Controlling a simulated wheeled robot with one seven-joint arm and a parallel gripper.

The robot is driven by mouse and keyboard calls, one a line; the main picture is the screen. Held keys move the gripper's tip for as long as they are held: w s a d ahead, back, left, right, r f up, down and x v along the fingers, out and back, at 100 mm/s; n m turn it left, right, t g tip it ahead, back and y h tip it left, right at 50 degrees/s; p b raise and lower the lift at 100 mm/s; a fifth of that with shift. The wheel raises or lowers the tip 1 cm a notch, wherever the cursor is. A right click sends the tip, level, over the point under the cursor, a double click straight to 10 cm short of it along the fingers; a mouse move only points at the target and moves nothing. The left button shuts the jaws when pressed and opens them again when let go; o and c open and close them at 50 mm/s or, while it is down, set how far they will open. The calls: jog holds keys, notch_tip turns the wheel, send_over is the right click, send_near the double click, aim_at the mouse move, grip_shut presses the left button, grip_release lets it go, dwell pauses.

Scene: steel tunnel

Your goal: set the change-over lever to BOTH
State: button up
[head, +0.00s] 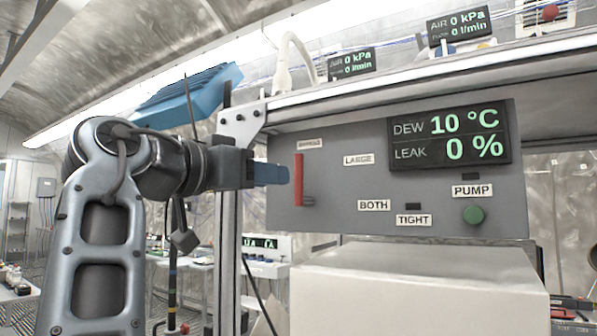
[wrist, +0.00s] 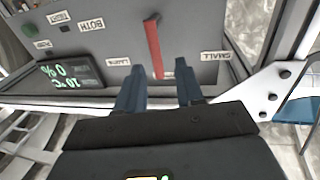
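The red change-over lever (head: 298,180) stands nearly upright on the grey panel (head: 340,187), its top end just below a small blurred label (head: 309,144). The LARGE label (head: 358,159) is to the lever's right, and the BOTH label (head: 374,205) is lower right. My gripper (head: 287,174) is at the lever from the left. In the wrist view its blue fingers (wrist: 166,68) are apart, with the lever's free end (wrist: 155,55) showing between them. Contact with either finger cannot be told.
A TIGHT label (head: 413,220), a green PUMP button (head: 473,214) and a display (head: 449,137) reading DEW 10 °C, LEAK 0 % are on the panel's right. A pale box (head: 410,285) stands below the panel. A metal post (head: 228,250) rises at the panel's left edge.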

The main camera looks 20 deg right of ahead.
aim_at(296, 171)
jog(key=d, duration=0.2)
jog(key=w+d+r+p, duration=0.1)
jog(key=w+d+p, duration=0.1)
jog(key=d, duration=0.1)
jog(key=shift+d+r, duration=0.25)
jog(key=shift+d, duration=0.1)
jog(key=shift+w+d+f, duration=0.1)
jog(key=shift+w+d, duration=0.25)
jog(key=shift+d, duration=0.3)
jog(key=shift+c, duration=0.3)
grip_shut()
